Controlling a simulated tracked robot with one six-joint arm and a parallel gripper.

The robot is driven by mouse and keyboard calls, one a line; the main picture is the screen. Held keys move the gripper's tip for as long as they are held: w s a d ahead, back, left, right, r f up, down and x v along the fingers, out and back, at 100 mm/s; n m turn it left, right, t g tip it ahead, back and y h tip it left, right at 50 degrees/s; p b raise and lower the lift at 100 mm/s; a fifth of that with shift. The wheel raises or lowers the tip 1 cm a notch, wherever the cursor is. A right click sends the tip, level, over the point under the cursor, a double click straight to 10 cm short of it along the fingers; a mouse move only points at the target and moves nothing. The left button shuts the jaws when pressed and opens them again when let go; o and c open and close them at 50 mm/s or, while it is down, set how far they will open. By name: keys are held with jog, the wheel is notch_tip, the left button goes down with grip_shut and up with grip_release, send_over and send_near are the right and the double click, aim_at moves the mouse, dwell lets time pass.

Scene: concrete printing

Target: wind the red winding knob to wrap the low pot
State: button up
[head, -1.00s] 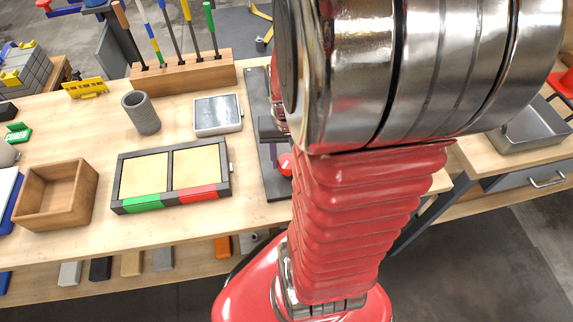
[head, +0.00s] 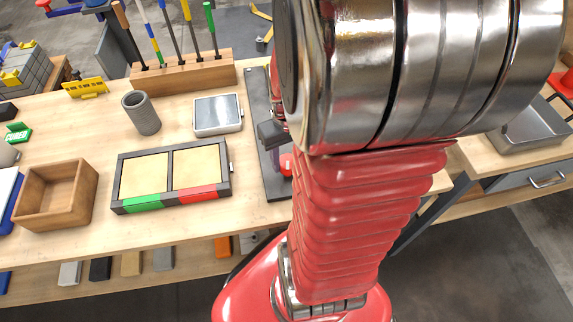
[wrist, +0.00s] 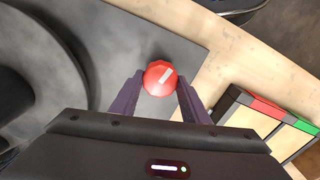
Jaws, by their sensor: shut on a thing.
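The red winding knob (wrist: 160,78) with a pale mark on top sits between the two purple fingers of my gripper (wrist: 158,88) in the wrist view. The fingers are shut on its sides. In the head view only a small part of the red knob (head: 286,165) shows beside my gripper (head: 276,150), partly behind my arm. The knob stands on a dark base plate (head: 277,190). A large round dark grey form fills the left of the wrist view; I cannot tell whether it is the low pot. No low pot can be made out in the head view, where my arm hides much of the plate.
A two-part tray (head: 171,204) with green and red front strips lies left of the plate. A grey cylinder (head: 142,113), a white-topped device (head: 218,114), a wooden box (head: 56,195) and a tool rack (head: 184,77) stand on the bench. A metal pan (head: 531,127) is at right.

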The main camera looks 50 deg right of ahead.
jog(key=shift+a+n, duration=0.2)
jog(key=shift+n, duration=1.6)
jog(key=o, duration=2.1)
jog(key=shift+d, duration=0.1)
jog(key=shift+r, duration=3)
